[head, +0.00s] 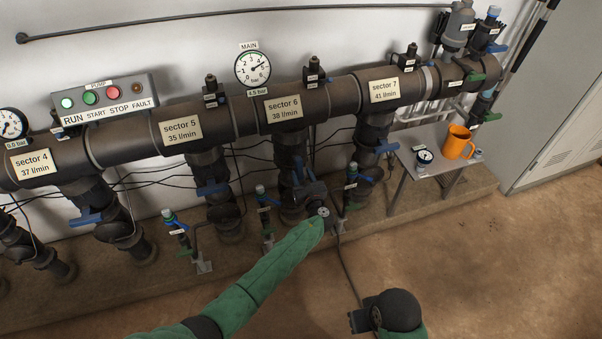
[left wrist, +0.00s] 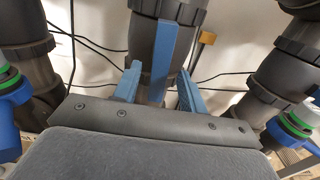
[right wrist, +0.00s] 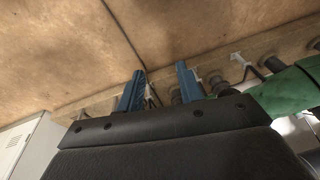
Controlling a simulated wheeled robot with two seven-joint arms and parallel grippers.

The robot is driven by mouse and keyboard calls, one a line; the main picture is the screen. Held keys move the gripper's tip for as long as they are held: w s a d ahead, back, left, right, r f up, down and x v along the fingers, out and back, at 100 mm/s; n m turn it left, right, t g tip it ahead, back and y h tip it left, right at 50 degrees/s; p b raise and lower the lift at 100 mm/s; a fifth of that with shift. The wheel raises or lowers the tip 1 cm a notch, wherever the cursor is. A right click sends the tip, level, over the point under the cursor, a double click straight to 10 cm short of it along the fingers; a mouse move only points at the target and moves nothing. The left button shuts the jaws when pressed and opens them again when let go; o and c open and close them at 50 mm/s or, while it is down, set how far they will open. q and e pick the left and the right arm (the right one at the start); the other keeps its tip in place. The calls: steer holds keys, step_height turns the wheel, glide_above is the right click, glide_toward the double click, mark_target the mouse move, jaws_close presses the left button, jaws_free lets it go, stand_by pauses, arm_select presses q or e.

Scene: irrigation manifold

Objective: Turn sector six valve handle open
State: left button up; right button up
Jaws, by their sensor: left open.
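The sector six valve handle is a blue lever on the dark branch pipe under the "sector 6" label (head: 282,109). In the left wrist view the blue handle (left wrist: 164,58) stands upright along the pipe, between the two blue fingers. My left gripper (head: 303,187) is at this valve and partly hides it in the head view. Its fingers (left wrist: 158,88) are apart, one on each side of the handle; I cannot tell whether they touch it. My right gripper (head: 358,320) is low at the bottom of the head view. Its fingers (right wrist: 160,85) are apart with nothing between them.
Blue handles of sector 5 (head: 212,188) and sector 7 (head: 386,147) stick out sideways from their pipes. Small valves with blue and green parts (head: 265,212) flank the branch. A grey table (head: 426,140) with an orange mug (head: 456,142) stands right. The floor in front is clear.

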arm_select(q)
steer(key=v, duration=0.5)
steer(key=shift+s+d+b, duration=0.15)
steer(key=shift+s+b, duration=0.15)
steer(key=shift+b, duration=0.1)
arm_select(e)
steer(key=shift+w+a+f, duration=0.15)
steer(key=shift+a+f, duration=0.25)
steer(key=shift+f, duration=0.15)
steer(key=shift+w+a+f, duration=0.15)
steer(key=shift+a+f, duration=0.2)
steer(key=shift+f, duration=0.15)
steer(key=shift+r, duration=0.1)
